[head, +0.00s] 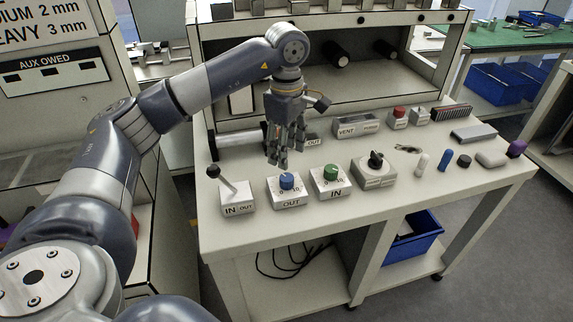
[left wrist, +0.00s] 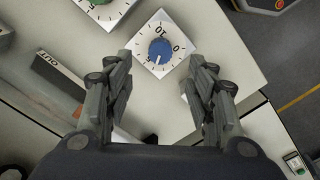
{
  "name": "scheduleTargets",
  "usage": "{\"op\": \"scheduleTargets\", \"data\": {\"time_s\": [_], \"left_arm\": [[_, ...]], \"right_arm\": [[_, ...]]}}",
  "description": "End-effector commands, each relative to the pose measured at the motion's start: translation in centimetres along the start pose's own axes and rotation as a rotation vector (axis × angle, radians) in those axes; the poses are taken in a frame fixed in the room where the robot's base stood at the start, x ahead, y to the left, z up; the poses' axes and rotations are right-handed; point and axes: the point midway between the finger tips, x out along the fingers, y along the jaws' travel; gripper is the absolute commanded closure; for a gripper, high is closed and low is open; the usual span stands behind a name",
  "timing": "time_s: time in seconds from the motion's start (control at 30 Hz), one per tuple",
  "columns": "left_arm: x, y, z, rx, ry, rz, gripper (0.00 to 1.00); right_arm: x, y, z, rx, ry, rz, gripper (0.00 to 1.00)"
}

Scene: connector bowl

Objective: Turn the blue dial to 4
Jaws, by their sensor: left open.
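The blue dial (head: 286,181) sits on a small white box labelled OUT (head: 291,202) near the table's front edge. In the left wrist view the blue dial (left wrist: 159,50) is on a white scale plate (left wrist: 150,31) with black ticks and numbers. A small pale mark shows near its lower edge; I cannot surely read its setting. My left gripper (head: 279,161) points down just above and behind the dial. In the left wrist view its open fingers (left wrist: 157,68) stand apart, with the dial beyond the gap and nothing held. My right gripper is not in view.
A lever box (head: 237,200) stands left of the dial, and a green dial (head: 331,173) is close on its right. Farther right are a black knob (head: 376,159) and several small loose parts. A low sign block (head: 359,126) is behind.

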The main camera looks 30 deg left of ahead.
Motion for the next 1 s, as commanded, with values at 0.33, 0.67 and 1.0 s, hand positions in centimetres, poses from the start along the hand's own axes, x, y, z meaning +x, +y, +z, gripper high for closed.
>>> {"op": "scheduleTargets", "data": {"time_s": [0.33, 0.67, 1.0], "left_arm": [[-3.2, 0.0, 0.0, 0.000, 0.000, 0.000, 0.49], [-3.2, 0.0, 0.0, 0.000, 0.000, 0.000, 0.49], [-3.2, 0.0, 0.0, 0.000, 0.001, -0.001, 0.49]], "right_arm": [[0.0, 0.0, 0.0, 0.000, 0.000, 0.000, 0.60], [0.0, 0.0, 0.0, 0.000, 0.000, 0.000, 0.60], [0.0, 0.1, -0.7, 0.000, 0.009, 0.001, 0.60]]}}
